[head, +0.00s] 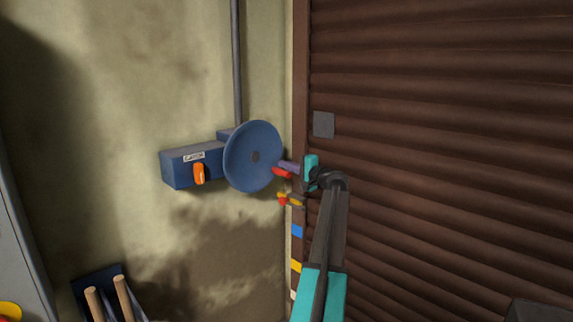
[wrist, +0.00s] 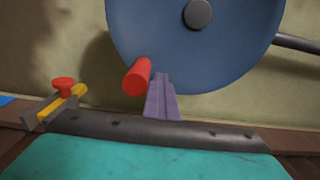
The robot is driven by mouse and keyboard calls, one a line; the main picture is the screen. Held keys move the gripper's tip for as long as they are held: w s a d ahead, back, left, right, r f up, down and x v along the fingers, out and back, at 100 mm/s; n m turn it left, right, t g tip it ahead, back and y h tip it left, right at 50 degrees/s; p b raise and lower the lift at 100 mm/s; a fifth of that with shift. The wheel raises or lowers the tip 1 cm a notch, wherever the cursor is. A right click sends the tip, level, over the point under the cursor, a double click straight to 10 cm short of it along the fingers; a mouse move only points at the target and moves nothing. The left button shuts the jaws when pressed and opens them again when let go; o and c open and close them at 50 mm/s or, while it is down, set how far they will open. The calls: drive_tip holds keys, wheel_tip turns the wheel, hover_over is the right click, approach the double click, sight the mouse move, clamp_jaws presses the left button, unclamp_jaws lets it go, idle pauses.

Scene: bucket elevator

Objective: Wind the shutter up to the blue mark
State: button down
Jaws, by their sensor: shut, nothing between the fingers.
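The brown slatted shutter (head: 440,130) fills the right of the head view; its bottom edge is not in view. The blue mark (head: 297,231) is on the post at its left. A blue round wheel (head: 250,150) is on the wall, with a red handle (head: 282,173) on its rim. In the wrist view the red handle (wrist: 137,76) sits low on the wheel (wrist: 200,60). My gripper (head: 287,166) has its purple fingers (wrist: 162,95) shut and empty, just beside the handle; I cannot tell whether they touch it.
A blue box labelled CATCH (head: 180,168) with an orange lever (head: 199,173) is left of the wheel. A yellow piece with a red knob (wrist: 64,84) is on the post. A yellow mark (head: 296,265) is below the blue one. Wooden handles (head: 124,298) stand lower left.

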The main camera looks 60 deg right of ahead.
sight(284, 173)
drive_tip(key=f, duration=0.1)
drive_tip(key=f+b, duration=0.1)
drive_tip(key=f, duration=0.1)
drive_tip(key=shift+w+a, duration=0.1)
drive_tip(key=shift+a, duration=0.25)
drive_tip(key=shift+w+a+f+b, duration=0.15)
drive_tip(key=shift+a+f+b, duration=0.3)
drive_tip(key=shift+f+b, duration=0.05)
drive_tip(key=shift+w+a+f+b, duration=0.2)
drive_tip(key=shift+a+f+b, duration=0.1)
drive_tip(key=shift+a+f, duration=0.2)
drive_tip(key=shift+w+a+f+b, duration=0.2)
drive_tip(key=shift+a+f+b, duration=0.15)
drive_tip(key=shift+a, duration=0.25)
drive_tip(key=shift+w+a+f+b, duration=0.2)
drive_tip(key=shift+a+f, duration=0.1)
drive_tip(key=shift+a, duration=0.3)
drive_tip(key=shift+w+a+f+b, duration=0.2)
drive_tip(key=shift+a+f, duration=0.05)
drive_tip(key=shift+a, duration=0.35)
drive_tip(key=shift+a, duration=0.15)
